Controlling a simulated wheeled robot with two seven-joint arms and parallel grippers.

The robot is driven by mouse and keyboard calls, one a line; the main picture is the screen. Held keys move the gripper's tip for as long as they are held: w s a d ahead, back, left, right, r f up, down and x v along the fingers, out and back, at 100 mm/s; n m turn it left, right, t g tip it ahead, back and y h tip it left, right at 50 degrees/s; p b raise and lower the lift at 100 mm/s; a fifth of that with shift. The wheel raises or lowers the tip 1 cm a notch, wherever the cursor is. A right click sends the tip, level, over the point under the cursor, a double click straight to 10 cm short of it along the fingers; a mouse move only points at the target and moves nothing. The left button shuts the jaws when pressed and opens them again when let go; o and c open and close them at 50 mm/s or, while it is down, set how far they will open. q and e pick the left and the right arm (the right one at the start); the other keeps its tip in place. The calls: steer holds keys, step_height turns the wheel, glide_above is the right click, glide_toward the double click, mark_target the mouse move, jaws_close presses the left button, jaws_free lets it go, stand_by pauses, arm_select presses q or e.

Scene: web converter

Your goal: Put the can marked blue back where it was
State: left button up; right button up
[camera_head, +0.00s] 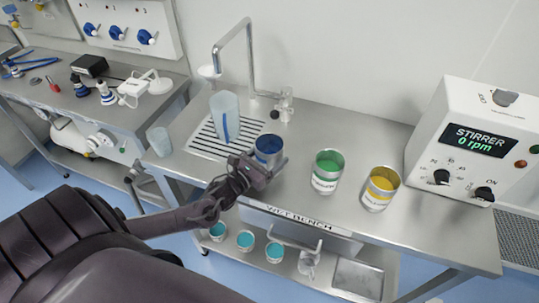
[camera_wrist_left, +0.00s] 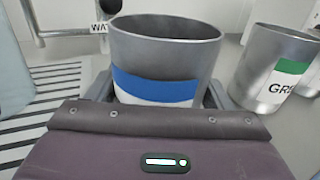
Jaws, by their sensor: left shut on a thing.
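The can marked blue (camera_head: 268,147) is a metal can with a blue band, open at the top. It is at the wet bench, right of the drain grating and left of the green can. My left gripper (camera_head: 262,168) is shut on it from the front. In the left wrist view the blue can (camera_wrist_left: 160,62) is upright between the fingers (camera_wrist_left: 158,95), its blue and white label facing the camera. I cannot tell whether its base touches the bench. My right gripper is not in view.
A green-marked can (camera_head: 326,172) and a yellow-marked can (camera_head: 380,188) stand to the right on the bench (camera_head: 330,125). The stirrer box (camera_head: 470,135) is at the right.

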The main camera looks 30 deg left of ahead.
arm_select(q)
steer(key=shift+f, duration=0.15)
steer(key=o, duration=1.3)
steer(key=shift+c, duration=0.2)
steer(key=shift+r, duration=0.2)
steer(key=shift+s+a+f, duration=0.1)
steer(key=shift+s, duration=0.2)
steer(key=s, duration=0.3)
steer(key=s+a+b, duration=0.1)
steer(key=s, duration=0.6)
steer(key=shift+s+a+b, duration=0.1)
steer(key=shift+a+b, duration=0.15)
steer(key=shift+b, duration=0.05)
steer(key=shift+s+a, duration=0.1)
steer(key=shift+s, duration=0.5)
